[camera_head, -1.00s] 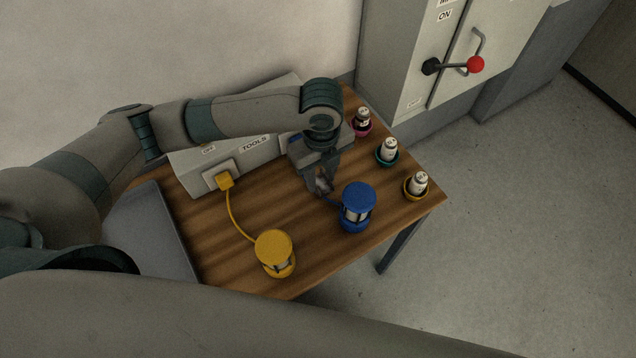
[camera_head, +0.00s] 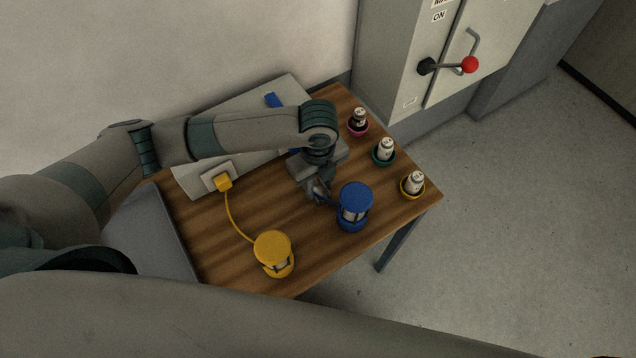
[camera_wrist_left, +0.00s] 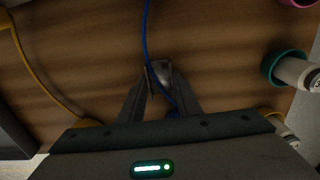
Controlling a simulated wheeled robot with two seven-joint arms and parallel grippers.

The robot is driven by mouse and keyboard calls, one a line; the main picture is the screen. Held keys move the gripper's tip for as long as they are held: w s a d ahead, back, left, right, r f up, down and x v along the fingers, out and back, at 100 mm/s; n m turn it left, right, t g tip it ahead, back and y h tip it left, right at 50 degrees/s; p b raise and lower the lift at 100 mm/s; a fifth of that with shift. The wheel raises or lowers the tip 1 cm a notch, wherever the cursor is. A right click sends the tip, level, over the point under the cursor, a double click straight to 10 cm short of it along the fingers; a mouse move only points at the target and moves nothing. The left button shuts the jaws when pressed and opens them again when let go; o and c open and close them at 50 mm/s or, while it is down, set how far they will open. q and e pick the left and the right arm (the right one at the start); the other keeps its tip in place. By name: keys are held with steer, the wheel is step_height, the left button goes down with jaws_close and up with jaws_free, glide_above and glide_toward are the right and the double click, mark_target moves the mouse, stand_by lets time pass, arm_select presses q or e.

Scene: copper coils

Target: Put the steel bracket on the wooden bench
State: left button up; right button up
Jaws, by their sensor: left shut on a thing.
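The wooden bench (camera_head: 215,235) has a brown striped top and fills the middle of the head view. The steel bracket (camera_wrist_left: 160,76) is a small grey metal piece between my left fingertips in the left wrist view. In the head view it is small and mostly hidden by the fingers. My left gripper (camera_head: 319,192) is shut on it, over the bench just left of the blue lantern-like coil (camera_head: 355,206). I cannot tell whether the bracket touches the wood. My right gripper is not in view.
A yellow coil (camera_head: 274,253) stands near the front edge, its cable running to a yellow plug (camera_head: 223,182) on a grey box (camera_head: 195,180). A blue cable (camera_wrist_left: 148,30) passes by the bracket. Bottles in pink, teal (camera_head: 384,152) and yellow cups line the right side.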

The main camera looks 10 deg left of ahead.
mark_target(318, 192)
arm_select(q)
steer(key=shift+f, duration=0.1)
steer(key=o, duration=1.1)
steer(key=shift+r+b, duration=1.45)
steer(key=shift+r, duration=4.7)
